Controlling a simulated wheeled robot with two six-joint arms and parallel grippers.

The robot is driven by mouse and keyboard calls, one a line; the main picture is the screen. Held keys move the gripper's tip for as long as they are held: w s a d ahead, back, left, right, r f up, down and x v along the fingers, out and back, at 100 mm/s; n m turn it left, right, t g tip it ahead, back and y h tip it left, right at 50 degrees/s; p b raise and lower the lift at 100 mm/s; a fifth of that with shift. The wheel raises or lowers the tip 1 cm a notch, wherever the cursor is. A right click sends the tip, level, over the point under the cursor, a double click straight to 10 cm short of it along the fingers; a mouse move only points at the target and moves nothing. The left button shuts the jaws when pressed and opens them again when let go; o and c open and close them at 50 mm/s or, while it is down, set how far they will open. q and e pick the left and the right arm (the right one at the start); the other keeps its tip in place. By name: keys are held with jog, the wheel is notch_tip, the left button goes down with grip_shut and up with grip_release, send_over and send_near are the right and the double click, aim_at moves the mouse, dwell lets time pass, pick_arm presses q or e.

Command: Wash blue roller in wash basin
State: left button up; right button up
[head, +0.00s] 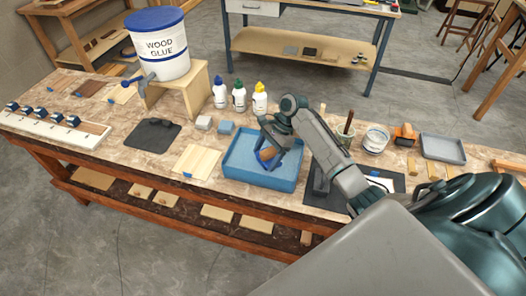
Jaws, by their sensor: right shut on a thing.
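The wash basin (285,183) is a blue, shallow rectangular tub near the front edge of the workbench, right of centre. My right gripper (268,146) reaches down from the right and is over the basin's interior. It is shut on the blue roller (263,163), whose blue part and a brownish part show between the basin walls. The arm and fingers hide some of the roller. I cannot tell whether it touches the basin floor. My left gripper is not in view.
A wood glue bucket (159,46) stands on a wooden stand at the back left. Several glue bottles (239,97) stand behind the basin. A light board (196,161) lies left of it, and a grey tray (442,149) is at the right.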

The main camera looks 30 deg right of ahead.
jog(key=shift+w, duration=0.15)
jog(key=shift+w+a+r+p, duration=0.1)
jog(key=shift+w+a+p, duration=0.45)
jog(key=shift+w+a, duration=0.15)
jog(key=shift+w+a+p, duration=0.55)
jog(key=shift+w+a, duration=0.7)
jog(key=shift+w, duration=0.3)
jog(key=shift+s, duration=0.1)
jog(key=s+d+p, duration=0.1)
jog(key=p, duration=0.1)
jog(key=shift+s+d+r+p, duration=0.1)
jog(key=shift+s+p, duration=0.05)
jog(key=shift+p, duration=0.15)
jog(key=shift+s+d+p, duration=0.45)
jog(key=shift+s+p, duration=0.1)
jog(key=shift+p, duration=0.15)
jog(key=shift+s+d+p, duration=0.65)
jog(key=shift+s+p, duration=0.1)
jog(key=shift+p, duration=0.3)
jog(key=shift+s+d+f, duration=0.2)
jog(key=shift+s+d, duration=0.05)
jog(key=shift+s, duration=0.05)
